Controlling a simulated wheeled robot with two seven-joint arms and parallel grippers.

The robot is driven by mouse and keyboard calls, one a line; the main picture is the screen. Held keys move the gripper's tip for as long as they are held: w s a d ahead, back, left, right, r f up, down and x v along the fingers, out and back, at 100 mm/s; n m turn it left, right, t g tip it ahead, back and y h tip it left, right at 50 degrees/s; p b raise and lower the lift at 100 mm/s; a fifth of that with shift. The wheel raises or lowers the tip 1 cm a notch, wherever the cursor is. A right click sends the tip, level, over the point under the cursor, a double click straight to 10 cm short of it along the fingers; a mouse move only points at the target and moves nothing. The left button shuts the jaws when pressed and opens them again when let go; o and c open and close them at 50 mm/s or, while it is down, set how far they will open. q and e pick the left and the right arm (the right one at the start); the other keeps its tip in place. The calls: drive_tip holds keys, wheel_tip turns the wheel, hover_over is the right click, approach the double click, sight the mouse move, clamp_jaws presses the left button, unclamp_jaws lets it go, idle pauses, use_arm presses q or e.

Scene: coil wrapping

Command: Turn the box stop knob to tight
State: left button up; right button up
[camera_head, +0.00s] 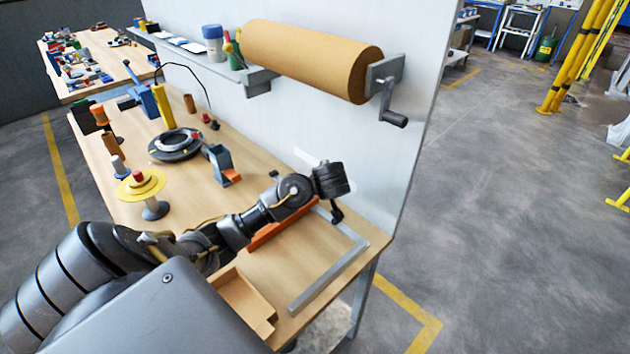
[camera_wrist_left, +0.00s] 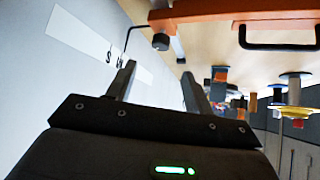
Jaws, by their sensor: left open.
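My left gripper (camera_head: 336,210) hangs over the right end of the workbench, close to the white panel. In the left wrist view its two fingers (camera_wrist_left: 158,72) are apart with nothing between them. A small black knob (camera_wrist_left: 161,42) sits on an orange bar (camera_wrist_left: 205,12) beyond the fingertips, apart from them. I cannot tell its setting, or for sure that it is the box stop knob. In the head view the orange bar (camera_head: 285,221) is partly hidden behind my left arm. A grey metal angle frame (camera_head: 335,275) lies on the bench beside it.
A brown paper roll (camera_head: 310,58) with a crank (camera_head: 395,117) hangs on the panel (camera_head: 415,150) above. A black coil (camera_head: 175,145), a yellow disc stand (camera_head: 141,185) and a blue-grey dispenser (camera_head: 222,164) stand further left. A cardboard box (camera_head: 243,300) lies at the near edge.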

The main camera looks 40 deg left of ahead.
use_arm(q)
drive_tip(key=p+x, duration=0.1)
drive_tip(key=x, duration=0.9)
drive_tip(key=shift+w+a+f, duration=0.1)
drive_tip(key=shift+a+f, duration=0.1)
use_arm(e)
drive_tip(key=shift+w+r, duration=0.4)
drive_tip(key=shift+r, duration=0.15)
use_arm(q)
drive_tip(key=c, duration=1)
use_arm(e)
drive_tip(key=shift+s, duration=0.1)
use_arm(q)
drive_tip(key=shift+m, duration=0.3)
use_arm(e)
drive_tip(key=shift+r, duration=0.1)
